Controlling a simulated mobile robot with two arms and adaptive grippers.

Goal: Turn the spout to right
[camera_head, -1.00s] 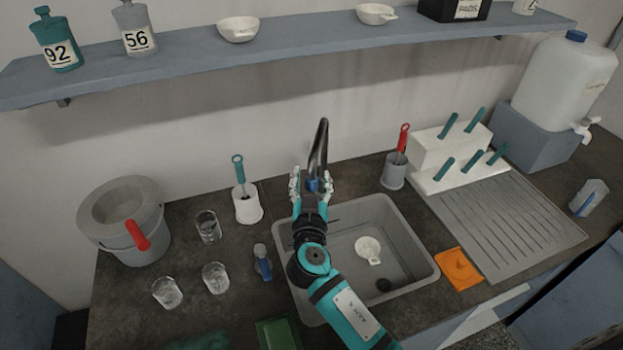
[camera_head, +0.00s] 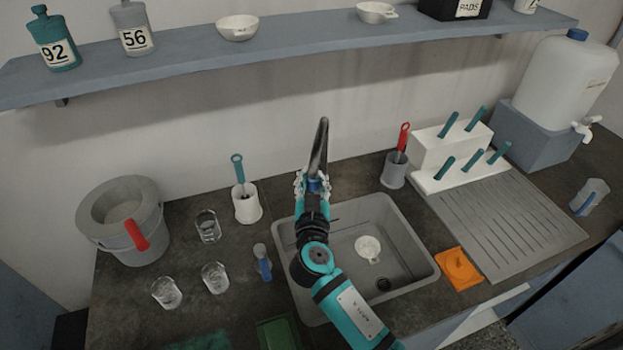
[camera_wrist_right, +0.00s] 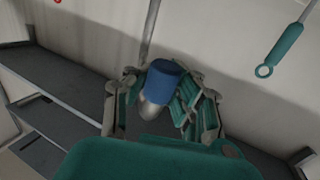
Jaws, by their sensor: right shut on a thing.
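The dark, tall spout (camera_head: 319,150) rises at the back edge of the grey sink, and its blue end (camera_head: 314,185) sits between my right gripper's fingers. My right gripper (camera_head: 313,188) is shut on the spout at this end. In the right wrist view the blue end (camera_wrist_right: 166,75) is between the fingers, with the thin grey spout pipe (camera_wrist_right: 151,30) going up behind it. My fingers and arm hide the spout's base in the head view. My left gripper is not in view.
The sink (camera_head: 400,235) holds a small white dish (camera_head: 368,247). Left of it stand a brush holder (camera_head: 246,205), several glass beakers (camera_head: 208,226) and a grey bucket (camera_head: 120,215). A red-handled brush (camera_head: 402,140) in a grey cup and a white rack (camera_head: 447,150) stand right.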

